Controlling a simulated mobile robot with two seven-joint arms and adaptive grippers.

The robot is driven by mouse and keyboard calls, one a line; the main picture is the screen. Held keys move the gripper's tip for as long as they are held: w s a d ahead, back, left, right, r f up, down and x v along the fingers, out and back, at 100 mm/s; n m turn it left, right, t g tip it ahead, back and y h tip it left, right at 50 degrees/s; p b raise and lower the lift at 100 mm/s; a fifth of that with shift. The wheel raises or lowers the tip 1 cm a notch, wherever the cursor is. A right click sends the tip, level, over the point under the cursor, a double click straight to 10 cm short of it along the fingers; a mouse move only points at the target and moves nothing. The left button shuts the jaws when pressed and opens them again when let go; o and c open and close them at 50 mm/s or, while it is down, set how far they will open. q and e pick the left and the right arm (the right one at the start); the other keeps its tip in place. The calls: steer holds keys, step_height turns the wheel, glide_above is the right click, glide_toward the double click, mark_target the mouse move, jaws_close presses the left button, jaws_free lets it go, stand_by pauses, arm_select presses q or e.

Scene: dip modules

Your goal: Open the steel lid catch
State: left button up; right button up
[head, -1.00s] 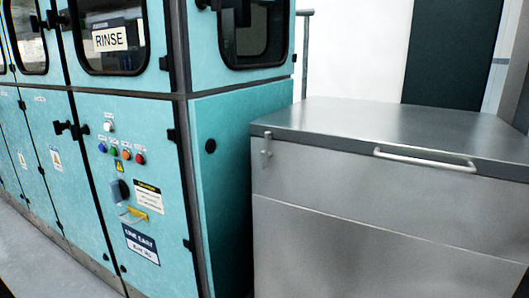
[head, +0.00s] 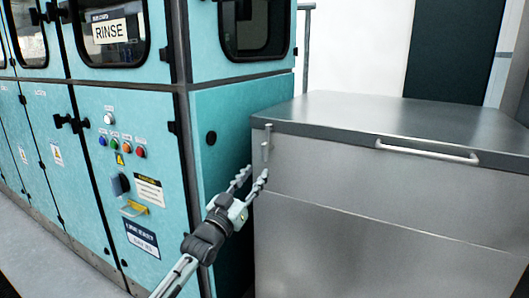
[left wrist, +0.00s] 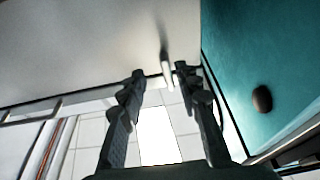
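The steel lid catch (head: 267,142) is a small upright metal piece at the front left corner of the steel box (head: 340,230), just below the edge of its lid (head: 330,112). The lid lies shut. My left gripper (head: 254,177) is open and empty, its fingers pointing up just below and left of the catch. In the left wrist view, the catch (left wrist: 166,68) shows as a pale strip between the two fingertips (left wrist: 160,74), nearer the right one. I cannot tell whether a finger touches it. My right gripper is not in view.
A teal rinse machine (head: 228,110) stands close on the left, with a narrow gap to the box. Its side has a round black knob (head: 211,138), also in the left wrist view (left wrist: 262,98).

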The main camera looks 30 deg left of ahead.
mark_target(263, 150)
arm_select(q)
steer(key=shift+t, duration=0.5)
steer(key=w+r, duration=0.1)
steer(key=w, duration=0.1)
steer(key=w+r, duration=0.4)
steer(key=shift+a+r+p, duration=0.25)
steer(key=shift+a+p, duration=0.05)
steer(key=shift+p, duration=0.05)
steer(key=shift+w+r, duration=0.15)
steer(key=shift+w, duration=0.4)
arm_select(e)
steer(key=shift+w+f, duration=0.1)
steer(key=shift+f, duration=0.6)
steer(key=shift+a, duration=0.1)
arm_select(q)
jaws_close()
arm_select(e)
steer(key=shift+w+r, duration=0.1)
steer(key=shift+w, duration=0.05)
